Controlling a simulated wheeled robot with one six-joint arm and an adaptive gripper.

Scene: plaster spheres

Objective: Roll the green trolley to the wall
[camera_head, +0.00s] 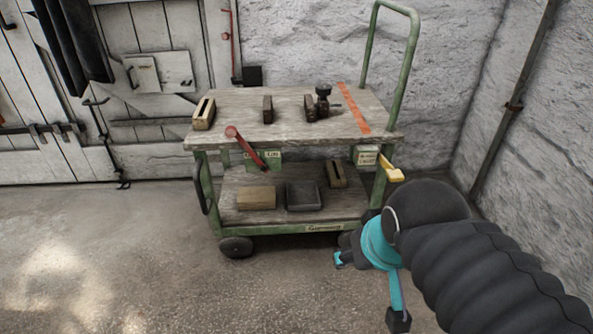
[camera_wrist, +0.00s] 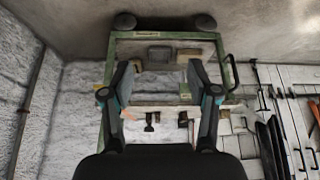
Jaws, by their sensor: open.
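The green trolley (camera_head: 290,132) stands upright on the floor in front of the back wall (camera_head: 300,45). It has a green frame, two wooden shelves and a tall push handle (camera_head: 398,85) at its right end. A gap of floor shows between its front wheel (camera_head: 236,247) and the wall behind. My gripper (camera_head: 369,289) is open and empty, low at the trolley's front right, apart from the handle. In the wrist view, the trolley (camera_wrist: 198,37) appears upside down beyond my open gripper (camera_wrist: 158,82). My arm hides the front right wheel in the head view.
Blocks and a dark clamp-like tool (camera_head: 322,100) stand on the top shelf; a dark tray (camera_head: 303,196) is below. A red lever (camera_head: 243,146) and a yellow grip (camera_head: 392,171) stick out. A pipe (camera_head: 512,105) runs down the right wall. Floor (camera_head: 110,250) is clear at left.

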